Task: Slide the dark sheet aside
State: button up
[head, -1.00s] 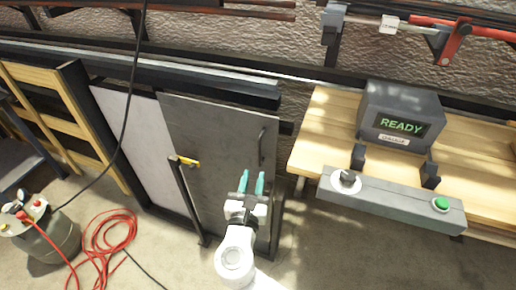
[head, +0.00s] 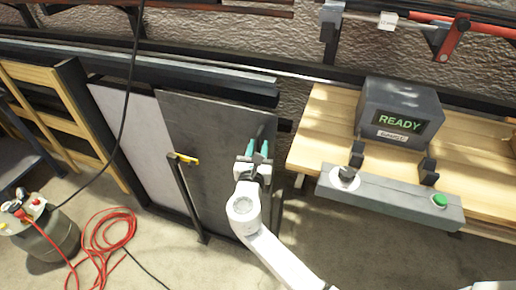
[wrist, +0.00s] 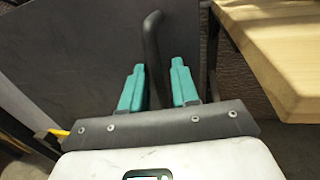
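The dark sheet (head: 205,130) stands upright in a rack, in front of part of a pale sheet (head: 130,125). It fills much of the left of the wrist view (wrist: 80,60). A dark bar handle (wrist: 153,60) is on its right part. My gripper (head: 258,150) is at this handle, with its teal fingers pointing up along the sheet. In the wrist view the fingers (wrist: 158,85) stand apart, one on each side of the handle, with a gap showing on both sides. The handle's lower end is hidden behind my gripper.
A yellow-topped dark post (head: 187,159) stands before the sheet. A wooden bench (head: 310,140) with a grey READY box (head: 400,110) is close on the right. A red hose (head: 108,235) and a tank (head: 45,230) are on the floor at left.

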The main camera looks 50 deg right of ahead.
jog(key=shift+c, duration=0.4)
grip_shut()
